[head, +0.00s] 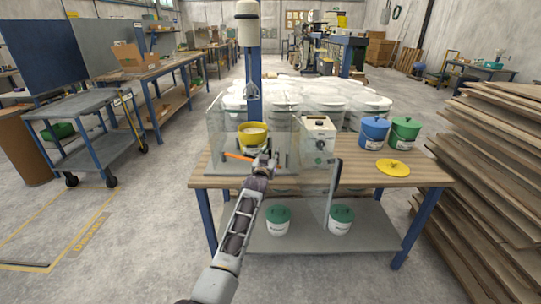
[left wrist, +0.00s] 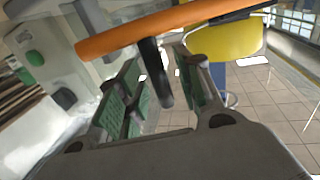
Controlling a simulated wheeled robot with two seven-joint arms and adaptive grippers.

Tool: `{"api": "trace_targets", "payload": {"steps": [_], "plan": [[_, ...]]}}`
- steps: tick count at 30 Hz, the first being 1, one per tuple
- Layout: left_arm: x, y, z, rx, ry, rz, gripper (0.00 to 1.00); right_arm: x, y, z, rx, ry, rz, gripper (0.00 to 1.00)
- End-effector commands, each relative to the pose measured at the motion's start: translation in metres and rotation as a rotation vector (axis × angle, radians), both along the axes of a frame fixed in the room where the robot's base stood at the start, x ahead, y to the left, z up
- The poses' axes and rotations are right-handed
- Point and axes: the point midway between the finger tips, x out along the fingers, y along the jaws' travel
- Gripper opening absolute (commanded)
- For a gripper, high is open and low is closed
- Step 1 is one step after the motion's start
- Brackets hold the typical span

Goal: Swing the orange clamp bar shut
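The orange clamp bar (head: 238,157) lies low in front of the yellow tub (head: 252,134) on the workbench. In the left wrist view the orange bar (left wrist: 150,28) crosses the top, in front of the yellow tub (left wrist: 228,40). A dark peg (left wrist: 155,72) hangs from the bar. My left gripper (head: 266,160) is at the bar's right end. In the left wrist view its green-padded fingers (left wrist: 160,82) stand apart, and the peg shows between them. Whether either finger touches the peg I cannot tell. My right gripper is not in view.
A cream control box (head: 318,138) stands right of the tub, with clear guard panels around the tub. Blue (head: 374,131) and green (head: 404,132) buckets and a yellow lid (head: 393,168) are on the bench's right side. A grey upright bar (head: 333,190) rises at the bench's front.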

Motion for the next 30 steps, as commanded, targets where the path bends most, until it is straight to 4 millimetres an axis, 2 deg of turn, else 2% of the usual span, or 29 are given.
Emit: {"api": "trace_targets", "payload": {"steps": [5, 11, 27, 30], "plan": [[0.0, 0.0, 0.001, 0.0, 0.0, 0.001, 0.35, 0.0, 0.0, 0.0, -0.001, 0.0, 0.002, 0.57], [0.0, 0.001, 0.012, 0.001, -0.001, 0.001, 0.35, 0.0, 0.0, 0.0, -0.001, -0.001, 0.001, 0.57], [0.0, 0.0, 0.083, 0.0, -0.002, 0.0, 0.35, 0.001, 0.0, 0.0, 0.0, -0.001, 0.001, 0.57], [0.0, 0.0, 0.091, 0.0, -0.001, 0.0, 0.35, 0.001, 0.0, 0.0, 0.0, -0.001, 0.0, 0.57]]}}
